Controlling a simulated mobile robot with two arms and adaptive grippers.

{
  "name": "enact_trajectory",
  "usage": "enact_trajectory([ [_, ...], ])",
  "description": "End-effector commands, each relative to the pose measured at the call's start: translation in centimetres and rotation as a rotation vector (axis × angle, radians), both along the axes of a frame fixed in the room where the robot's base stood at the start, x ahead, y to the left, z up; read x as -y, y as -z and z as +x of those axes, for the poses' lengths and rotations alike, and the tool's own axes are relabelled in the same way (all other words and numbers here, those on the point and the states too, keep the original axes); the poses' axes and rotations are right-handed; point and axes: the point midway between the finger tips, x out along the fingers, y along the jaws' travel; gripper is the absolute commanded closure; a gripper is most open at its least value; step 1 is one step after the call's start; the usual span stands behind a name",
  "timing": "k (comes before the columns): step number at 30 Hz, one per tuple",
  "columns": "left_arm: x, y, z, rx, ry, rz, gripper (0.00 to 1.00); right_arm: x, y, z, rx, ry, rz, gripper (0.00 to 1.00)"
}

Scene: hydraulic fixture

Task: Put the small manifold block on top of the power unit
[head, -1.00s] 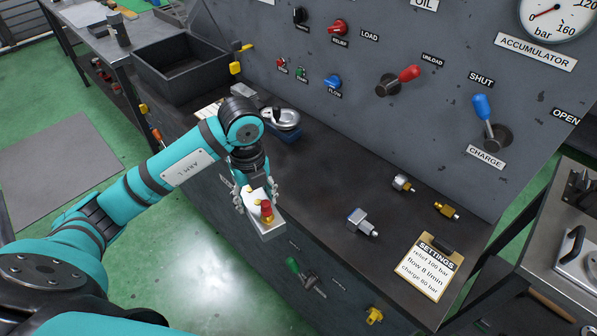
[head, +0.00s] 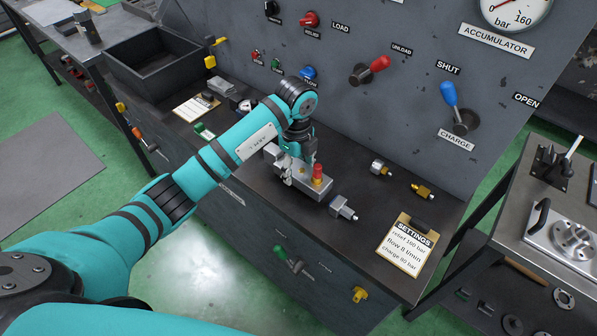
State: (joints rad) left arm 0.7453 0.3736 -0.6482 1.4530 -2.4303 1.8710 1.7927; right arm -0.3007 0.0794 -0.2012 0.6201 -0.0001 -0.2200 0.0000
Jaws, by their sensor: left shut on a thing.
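The small manifold block (head: 316,188) is a silvery metal block with a red and brass knob on its top. My left gripper (head: 289,171) is shut on its left end. The block looks upright over the dark bench top, left of a grey fitting with a hex end (head: 343,208); I cannot tell whether it touches the surface. No label marks the power unit; the dark cabinet with the bench top (head: 365,231) and upright control panel may be it. My forearm hides part of the bench top. My right gripper is not in view.
Two brass-and-steel fittings (head: 380,168) (head: 422,190) lie at the back right of the top. A settings clipboard (head: 412,245) lies near the right end. A black open bin (head: 160,62) and another clipboard (head: 196,107) are at the left. Levers stick out from the panel.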

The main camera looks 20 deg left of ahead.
Motion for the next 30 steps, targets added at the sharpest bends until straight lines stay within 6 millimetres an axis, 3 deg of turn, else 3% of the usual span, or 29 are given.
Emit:
enact_trajectory([
  [4,0.4,0.5,0.5,-0.001,0.0,0.0,0.92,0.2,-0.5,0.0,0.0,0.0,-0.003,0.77],
  [12,0.4,3.4,0.5,0.001,0.0,0.001,0.92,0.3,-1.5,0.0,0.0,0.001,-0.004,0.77],
  [22,0.4,3.9,0.5,0.002,0.001,0.0,0.92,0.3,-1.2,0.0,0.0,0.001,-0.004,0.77],
  [23,0.4,4.0,0.4,0.001,0.001,0.001,0.47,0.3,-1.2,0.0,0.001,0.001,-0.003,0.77],
  [28,0.4,3.9,0.4,0.0,0.0,0.001,0.25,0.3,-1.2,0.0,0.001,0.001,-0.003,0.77],
  [30,0.4,3.9,0.4,0.0,0.0,0.001,0.25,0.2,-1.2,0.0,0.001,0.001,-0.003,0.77],
])
